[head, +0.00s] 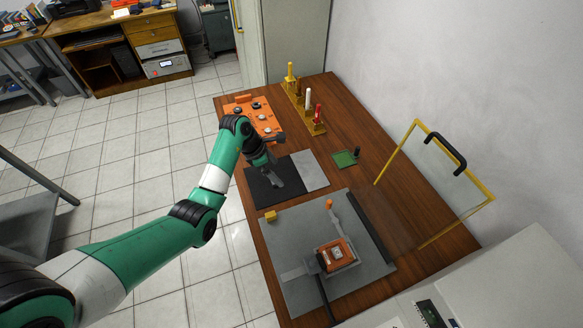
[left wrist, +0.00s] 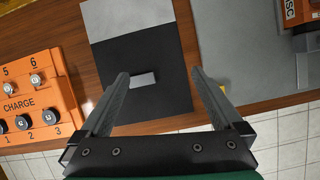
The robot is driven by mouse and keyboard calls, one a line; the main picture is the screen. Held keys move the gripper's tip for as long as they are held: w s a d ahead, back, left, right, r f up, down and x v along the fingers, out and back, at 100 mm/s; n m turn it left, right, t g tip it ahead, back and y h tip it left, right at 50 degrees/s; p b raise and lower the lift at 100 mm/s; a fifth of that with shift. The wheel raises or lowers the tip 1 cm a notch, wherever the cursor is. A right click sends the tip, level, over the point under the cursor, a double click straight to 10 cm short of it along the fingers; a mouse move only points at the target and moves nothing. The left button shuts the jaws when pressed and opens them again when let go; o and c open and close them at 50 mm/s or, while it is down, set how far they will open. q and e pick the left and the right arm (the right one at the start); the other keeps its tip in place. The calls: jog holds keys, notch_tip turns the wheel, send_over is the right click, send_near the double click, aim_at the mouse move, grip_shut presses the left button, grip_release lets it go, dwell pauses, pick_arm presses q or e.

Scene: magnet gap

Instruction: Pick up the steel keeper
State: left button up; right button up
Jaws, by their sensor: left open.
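The steel keeper seems to be the small light grey block (left wrist: 144,80) lying on the dark part of the mat (left wrist: 165,102) in the left wrist view. My left gripper (left wrist: 160,76) is open and empty, its two fingers reaching down on either side of the block with a gap to each. The block looks nearer the left finger. In the head view my left gripper (head: 274,180) is over the black part of the mat (head: 265,196), and I cannot make out the block there. My right gripper does not show.
An orange charge board (left wrist: 30,98) with knobs stands left of the mat. A grey plate (head: 285,225) with an orange-topped device (head: 335,256) lies nearer.

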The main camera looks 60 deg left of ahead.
pick_arm(q)
jog(key=s+a+n, duration=0.2)
jog(key=s+a, duration=0.3)
jog(key=b+x, duration=0.1)
jog(key=x, duration=0.1)
jog(key=b+x, duration=0.1)
jog(key=x, duration=0.2)
jog(key=shift+w+r, duration=0.15)
jog(key=shift+w, duration=0.05)
jog(key=shift+w+f+b, duration=0.3)
jog(key=shift+f+b, duration=0.05)
jog(key=b+x, duration=0.3)
jog(key=x, duration=0.1)
jog(key=shift+a+f, duration=0.15)
jog(key=shift+a, duration=0.15)
jog(key=shift+w+f, duration=0.3)
jog(key=shift+f, duration=0.1)
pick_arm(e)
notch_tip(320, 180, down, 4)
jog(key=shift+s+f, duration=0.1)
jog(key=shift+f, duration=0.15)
